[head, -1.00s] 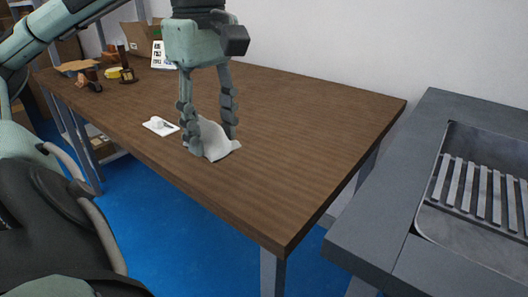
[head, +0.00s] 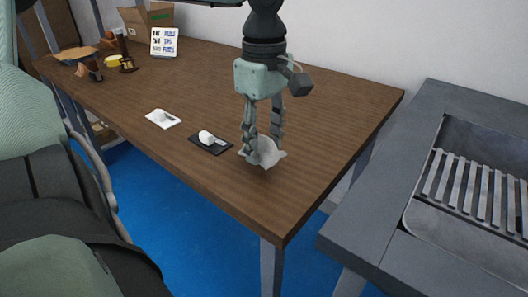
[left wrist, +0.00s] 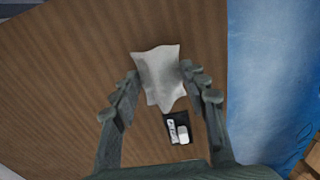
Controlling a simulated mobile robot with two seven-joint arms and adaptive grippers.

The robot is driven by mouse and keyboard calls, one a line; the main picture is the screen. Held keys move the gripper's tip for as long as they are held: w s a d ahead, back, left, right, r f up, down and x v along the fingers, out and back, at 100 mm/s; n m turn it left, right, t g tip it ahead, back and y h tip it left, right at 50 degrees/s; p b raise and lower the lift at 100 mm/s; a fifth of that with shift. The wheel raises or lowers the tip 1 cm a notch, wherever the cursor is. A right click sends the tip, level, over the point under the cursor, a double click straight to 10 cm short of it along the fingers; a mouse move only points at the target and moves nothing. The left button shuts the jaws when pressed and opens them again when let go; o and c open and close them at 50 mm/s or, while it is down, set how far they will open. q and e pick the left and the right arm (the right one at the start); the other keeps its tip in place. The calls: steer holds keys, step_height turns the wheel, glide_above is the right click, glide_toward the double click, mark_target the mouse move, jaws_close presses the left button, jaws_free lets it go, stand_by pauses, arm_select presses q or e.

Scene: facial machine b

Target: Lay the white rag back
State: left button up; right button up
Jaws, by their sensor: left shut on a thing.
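The white rag (head: 270,158) hangs crumpled between the fingers of my left gripper (head: 264,140), near the front edge of the brown table (head: 330,95). In the left wrist view the rag (left wrist: 160,78) spans the space between the fingertips of my left gripper (left wrist: 160,80). I cannot tell whether its lower edge touches the table. A small black tray (head: 197,146) with white items on it lies just left of the rag; this black tray (left wrist: 170,116) also shows in the left wrist view. My right gripper is not in view.
A white tray (head: 153,122) with a white item lies further left. A sign (head: 165,42), a cardboard box (head: 132,25) and small goods stand at the far left. The right part of the table is clear. A grey counter with a metal grate (head: 470,190) stands to the right.

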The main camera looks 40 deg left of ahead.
mark_target(264, 151)
arm_select(q)
step_height(264, 151, down, 3)
steer(key=shift+f, duration=0.15)
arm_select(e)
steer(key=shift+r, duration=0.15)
arm_select(q)
steer(key=shift+f, duration=0.1)
steer(key=shift+f+b, duration=0.15)
steer(key=shift+b, duration=0.2)
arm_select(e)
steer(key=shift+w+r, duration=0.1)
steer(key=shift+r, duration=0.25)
arm_select(q)
steer(key=o, duration=0.9)
steer(key=shift+o, duration=0.6)
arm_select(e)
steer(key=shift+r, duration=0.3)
